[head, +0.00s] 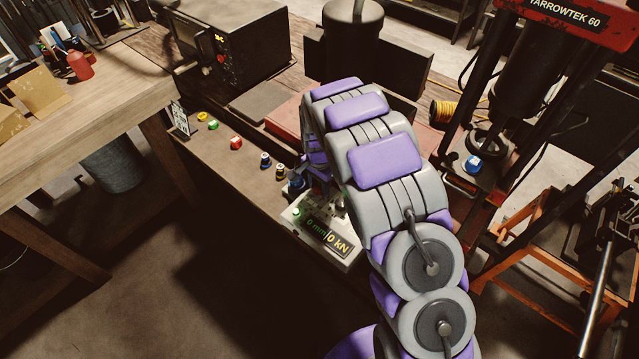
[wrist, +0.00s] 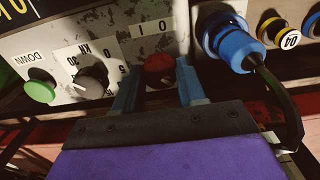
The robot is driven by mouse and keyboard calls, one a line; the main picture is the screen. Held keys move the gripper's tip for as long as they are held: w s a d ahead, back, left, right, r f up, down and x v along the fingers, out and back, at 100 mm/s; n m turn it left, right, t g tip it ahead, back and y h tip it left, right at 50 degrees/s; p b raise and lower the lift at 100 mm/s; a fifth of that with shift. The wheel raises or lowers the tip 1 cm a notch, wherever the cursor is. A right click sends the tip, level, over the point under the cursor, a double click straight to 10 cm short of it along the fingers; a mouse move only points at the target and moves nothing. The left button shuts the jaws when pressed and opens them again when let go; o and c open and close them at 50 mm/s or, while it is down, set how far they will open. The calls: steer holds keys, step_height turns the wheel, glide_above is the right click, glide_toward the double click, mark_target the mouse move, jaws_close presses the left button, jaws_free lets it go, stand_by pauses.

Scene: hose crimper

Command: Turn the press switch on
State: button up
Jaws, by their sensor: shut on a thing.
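The press switch (wrist: 158,68) is a dark red knob below a white plate marked "1 0" on the control panel, seen in the wrist view. My gripper (wrist: 158,80) has one blue finger on each side of it and is shut on it. The knob's lower part is shadowed and its exact angle cannot be told. In the head view, the control panel (head: 325,241) reads 0 mm / 0 kN, and my arm hides the switch and most of the gripper.
Left of the switch are a black kN knob (wrist: 90,81) and a green DOWN button (wrist: 40,88). A blue connector with a dark cable (wrist: 236,50) stands close on the right. A wooden table (head: 120,90) is at the left in the head view.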

mark_target(318, 186)
steer(key=shift+w, duration=0.1)
stand_by(0.3)
steer(key=o, duration=1.1)
steer(key=shift+a, duration=0.15)
steer(key=shift+c, duration=0.2)
step_height(318, 186, up, 17)
steer(key=shift+p, duration=0.4)
steer(key=shift+a+r, duration=0.1)
